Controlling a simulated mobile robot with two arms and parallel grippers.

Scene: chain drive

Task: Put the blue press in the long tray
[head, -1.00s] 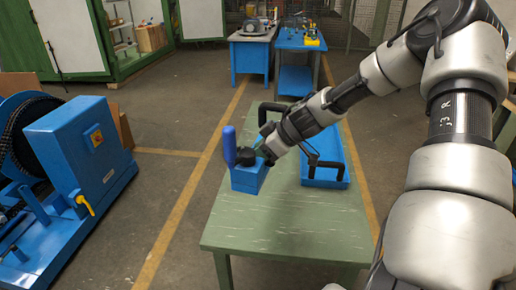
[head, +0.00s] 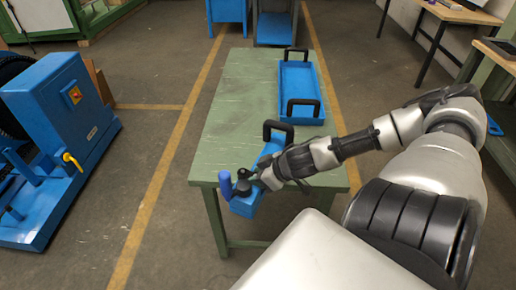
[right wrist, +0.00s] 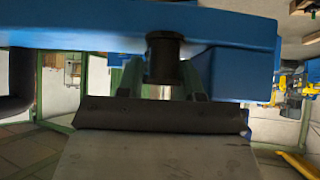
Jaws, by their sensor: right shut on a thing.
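The blue press (head: 242,206) is a blue block with a dark knob and an upright blue handle. My right gripper (head: 257,184) is shut on it and holds it at the near edge of the green table. In the right wrist view the press's blue body (right wrist: 120,28) fills the top, and the right gripper (right wrist: 163,80) has its fingers on both sides of a dark post. The long tray (head: 301,73) is blue with a black handle at each end. It lies on the far part of the table, apart from the press, and looks empty. My left gripper is out of view.
A blue machine (head: 65,115) stands on the floor at left.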

